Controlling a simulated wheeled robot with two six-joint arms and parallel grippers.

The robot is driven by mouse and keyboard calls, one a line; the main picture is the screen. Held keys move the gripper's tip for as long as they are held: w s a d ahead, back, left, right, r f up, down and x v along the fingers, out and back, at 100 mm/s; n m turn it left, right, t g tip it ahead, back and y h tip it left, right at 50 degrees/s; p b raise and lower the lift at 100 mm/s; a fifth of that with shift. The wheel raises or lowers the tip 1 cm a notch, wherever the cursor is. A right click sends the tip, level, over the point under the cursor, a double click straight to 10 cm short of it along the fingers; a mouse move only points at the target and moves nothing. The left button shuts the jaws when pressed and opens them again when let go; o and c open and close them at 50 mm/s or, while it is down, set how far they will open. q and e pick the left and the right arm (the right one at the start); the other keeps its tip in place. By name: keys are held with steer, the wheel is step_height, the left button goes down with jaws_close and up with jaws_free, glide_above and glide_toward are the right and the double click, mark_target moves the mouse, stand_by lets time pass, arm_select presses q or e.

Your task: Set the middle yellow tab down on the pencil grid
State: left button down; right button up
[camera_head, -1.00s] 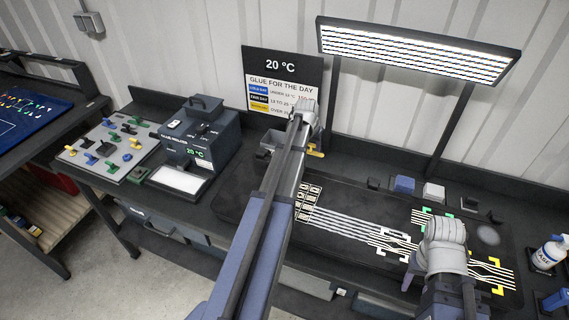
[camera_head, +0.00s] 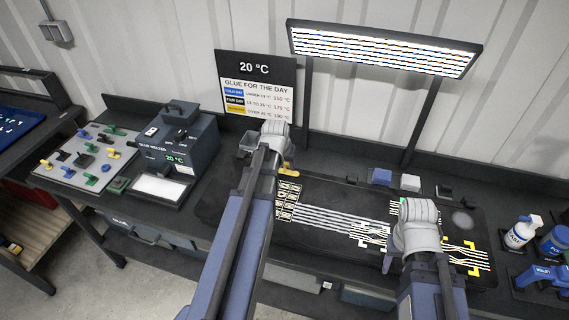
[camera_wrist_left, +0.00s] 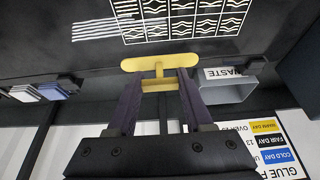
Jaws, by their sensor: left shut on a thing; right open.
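My left gripper (camera_wrist_left: 160,100) is shut on the stem of a yellow tab (camera_wrist_left: 158,63), whose wide rounded bar points away from the fingers. In the head view the yellow tab (camera_head: 287,170) shows just beyond the pencil grid (camera_head: 287,200), partly behind my left arm. In the left wrist view the white-lined pencil grid (camera_wrist_left: 180,17) lies on the dark board past the tab, and the tab's bar appears apart from it. Whether the tab touches the surface cannot be told. My right gripper (camera_head: 390,259) is open over the board's right part, mostly hidden by its own wrist.
A waste bin (camera_wrist_left: 228,88) stands close beside the left gripper. A glue melter (camera_head: 178,150) and a panel of coloured tabs (camera_head: 85,160) stand at left. Blue and white blocks (camera_head: 381,177) sit behind the board. Bottles (camera_head: 520,232) stand at far right.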

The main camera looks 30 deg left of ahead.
arm_select(q)
steer(key=shift+f+b, duration=3.05)
steer(key=shift+f, duration=0.1)
arm_select(e)
steer(key=shift+f, duration=3.15)
arm_select(q)
steer(key=shift+s, duration=0.15)
steer(key=shift+f+b, duration=0.45)
arm_select(e)
steer(key=shift+f, duration=0.4)
arm_select(q)
steer(key=shift+c, duration=1.1)
jaws_free()
steer(key=p+v, duration=0.7)
steer(key=shift+s+r, duration=0.2)
steer(key=shift+r, duration=0.2)
arm_select(e)
step_height(320, 180, up, 7)
steer(key=shift+r, duration=0.15)
arm_select(q)
steer(key=shift+d, duration=0.1)
